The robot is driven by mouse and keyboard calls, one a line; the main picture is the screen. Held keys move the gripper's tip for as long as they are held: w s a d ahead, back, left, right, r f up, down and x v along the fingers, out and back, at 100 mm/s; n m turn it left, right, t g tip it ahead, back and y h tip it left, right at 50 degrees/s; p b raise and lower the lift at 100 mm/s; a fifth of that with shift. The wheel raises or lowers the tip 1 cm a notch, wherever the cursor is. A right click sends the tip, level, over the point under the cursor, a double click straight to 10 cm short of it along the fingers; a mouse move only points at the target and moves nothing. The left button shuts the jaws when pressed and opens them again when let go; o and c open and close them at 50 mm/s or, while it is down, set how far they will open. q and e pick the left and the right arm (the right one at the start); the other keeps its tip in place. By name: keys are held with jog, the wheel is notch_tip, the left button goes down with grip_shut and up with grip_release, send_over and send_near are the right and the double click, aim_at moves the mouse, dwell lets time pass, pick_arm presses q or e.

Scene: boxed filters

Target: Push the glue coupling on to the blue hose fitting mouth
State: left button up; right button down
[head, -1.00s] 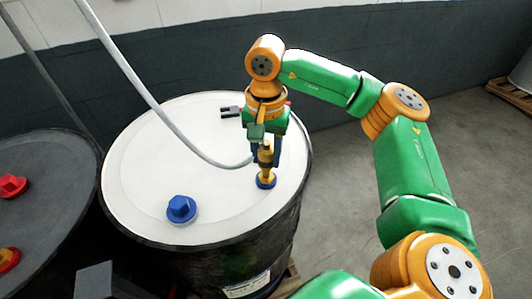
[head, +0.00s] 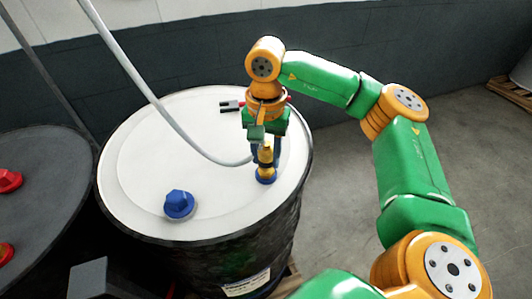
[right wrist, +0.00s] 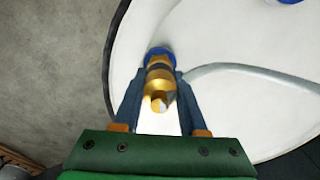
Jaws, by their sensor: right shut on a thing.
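The brass coupling (head: 265,156) has a dark band and is on the grey hose (head: 190,141). It stands upright over the blue fitting (head: 265,180) at the right side of the white drum lid. My right gripper (head: 265,153) points down and is shut on the coupling. In the right wrist view the coupling (right wrist: 158,87) lies between the two fingers, with the blue fitting (right wrist: 160,51) just beyond it. The coupling's lower end meets the blue fitting; I cannot tell how deeply it is seated. My left gripper is not in view.
A blue cap (head: 179,204) stands on the white-lidded drum (head: 140,165), left of the fitting. A dark drum (head: 45,190) with red caps (head: 8,181) stands at the left. Open concrete floor (head: 340,200) lies at the right. A pallet (head: 510,94) is at the far right.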

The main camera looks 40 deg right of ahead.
aim_at(266, 143)
jog(key=shift+f+b, duration=0.7)
jog(key=shift+f, duration=0.25)
jog(key=shift+c, duration=1.9)
grip_release()
notch_tip(266, 143, up, 4)
jog(key=shift+w+f+b, duration=0.1)
jog(key=shift+f+b, duration=0.1)
jog(key=shift+b, duration=0.25)
notch_tip(266, 143, up, 4)
jog(key=shift+f+p, duration=0.15)
jog(key=shift+p, duration=0.4)
jog(key=shift+f, duration=0.1)
